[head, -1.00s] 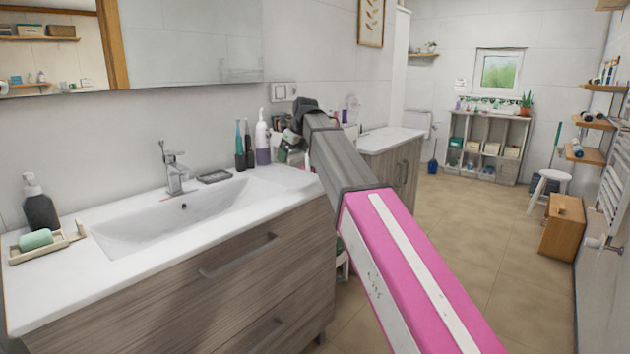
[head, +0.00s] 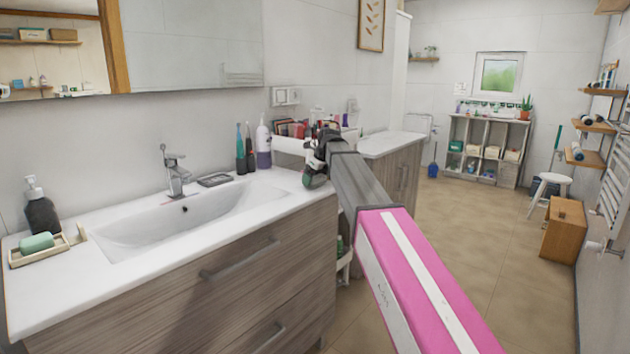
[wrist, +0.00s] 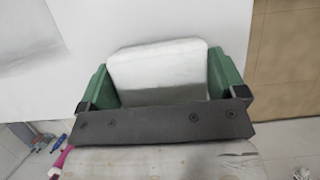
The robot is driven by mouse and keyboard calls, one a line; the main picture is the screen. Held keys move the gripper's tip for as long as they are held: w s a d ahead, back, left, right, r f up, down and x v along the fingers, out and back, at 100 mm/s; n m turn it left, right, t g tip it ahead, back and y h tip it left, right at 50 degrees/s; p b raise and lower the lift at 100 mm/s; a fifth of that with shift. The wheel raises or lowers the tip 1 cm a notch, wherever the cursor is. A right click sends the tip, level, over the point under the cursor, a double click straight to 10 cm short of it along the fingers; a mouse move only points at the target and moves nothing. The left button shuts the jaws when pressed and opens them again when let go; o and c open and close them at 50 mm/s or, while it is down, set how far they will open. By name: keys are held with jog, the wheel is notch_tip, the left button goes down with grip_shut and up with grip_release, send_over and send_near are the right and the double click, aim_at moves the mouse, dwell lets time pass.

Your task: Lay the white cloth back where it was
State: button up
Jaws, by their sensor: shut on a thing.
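My gripper (wrist: 158,66) is shut on a white, round-cornered thing that looks like the folded white cloth (wrist: 158,78), held between its two green fingers in the wrist view. The cloth's far edge reaches slightly beyond the fingertips, over the white countertop. In the head view my gripper (head: 314,178) is at the right end of the sink counter, its green finger partly showing. A white roll-like shape (head: 292,145) shows just left of my wrist there; I cannot tell whether it is the cloth. I cannot tell whether the held cloth touches the counter.
The white counter (head: 60,290) holds the basin, a faucet (head: 176,175), a soap dish (head: 45,250) and a dark pump bottle (head: 40,210). A white-and-purple bottle (head: 263,150) and toothbrushes (head: 245,150) stand near my gripper.

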jog(key=shift+f, duration=0.3)
jog(key=o, duration=0.8)
jog(key=shift+c, duration=0.2)
jog(key=v, duration=1.2)
jog(key=shift+s, duration=0.1)
